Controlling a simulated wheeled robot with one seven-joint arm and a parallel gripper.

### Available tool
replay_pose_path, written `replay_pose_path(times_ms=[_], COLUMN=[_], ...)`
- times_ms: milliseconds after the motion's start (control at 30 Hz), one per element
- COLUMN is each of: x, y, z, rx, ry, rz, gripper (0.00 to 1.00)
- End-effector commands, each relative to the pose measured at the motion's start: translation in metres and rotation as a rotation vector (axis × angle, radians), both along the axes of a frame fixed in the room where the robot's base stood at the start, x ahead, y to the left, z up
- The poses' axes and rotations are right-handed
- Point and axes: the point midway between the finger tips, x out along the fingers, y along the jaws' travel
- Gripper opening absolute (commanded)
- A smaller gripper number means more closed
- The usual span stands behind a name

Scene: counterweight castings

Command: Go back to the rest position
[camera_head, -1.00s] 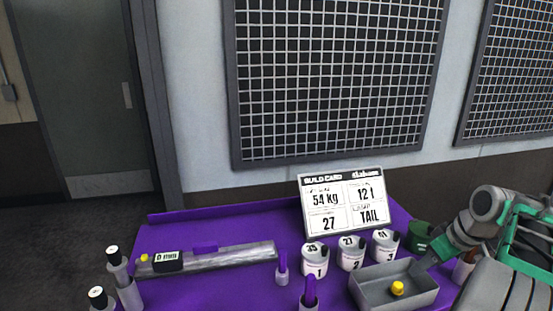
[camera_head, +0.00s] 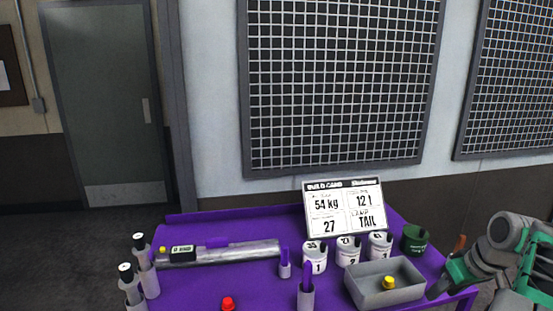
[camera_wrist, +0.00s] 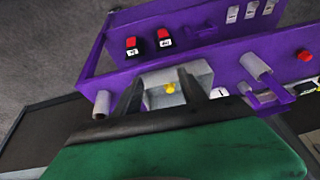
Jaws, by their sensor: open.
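My gripper (camera_head: 438,291) is at the right edge of the purple bench, beside the grey tray's right end in the head view. In the wrist view my gripper (camera_wrist: 161,76) has its two dark fingers apart, with nothing between them that I can see held. The grey tray (camera_head: 358,296) stands below and beyond the fingers in the wrist view (camera_wrist: 200,70). A small yellow piece (camera_head: 389,282) lies in the tray and also shows in the wrist view (camera_wrist: 170,88). My forearm enters from the right.
The purple bench (camera_head: 210,285) holds white numbered weights (camera_head: 315,258), a build card (camera_head: 344,206), a dark green cup (camera_head: 415,238), a metal beam (camera_head: 235,255), a red button (camera_head: 228,304) and bottles (camera_head: 148,281) at left. A mesh panel (camera_head: 340,80) hangs behind.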

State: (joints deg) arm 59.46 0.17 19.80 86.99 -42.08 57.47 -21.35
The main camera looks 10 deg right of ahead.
Motion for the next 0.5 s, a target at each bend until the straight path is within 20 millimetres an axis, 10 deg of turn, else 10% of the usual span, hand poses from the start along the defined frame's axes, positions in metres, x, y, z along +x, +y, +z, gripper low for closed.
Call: replay_pose_path(times_ms=[500], x=[-0.092], y=[0.04], z=[-0.1], rx=[0.178], ry=[0.252], rz=[-0.673], gripper=[0.49])
